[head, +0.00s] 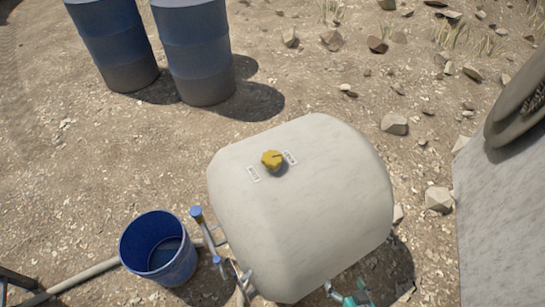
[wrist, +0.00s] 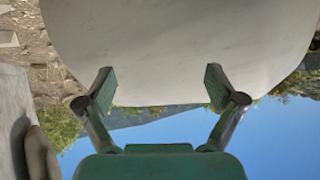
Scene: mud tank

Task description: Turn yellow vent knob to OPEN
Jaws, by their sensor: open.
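The yellow vent knob (head: 272,160) sits on top of the pale tank (head: 320,215) in the head view. A small white label (head: 253,173) lies at its left and another (head: 290,157) at its right; their lettering is too small to read surely. A dark mark on the knob seems to face the right label. In the wrist view my green gripper (wrist: 158,88) is open and empty, with the pale tank wall beyond its fingers. Teal parts at the bottom edge of the head view look like my gripper, low beside the tank and apart from the knob. The wrist view does not show the knob.
A blue bucket (head: 160,248) stands left of the tank, near a blue-handled valve (head: 197,214) and pipe. Two blue drums (head: 195,50) stand at the back left. A grey slab (head: 505,220) stands at the right. Rocks lie on the ground. The space above the tank is clear.

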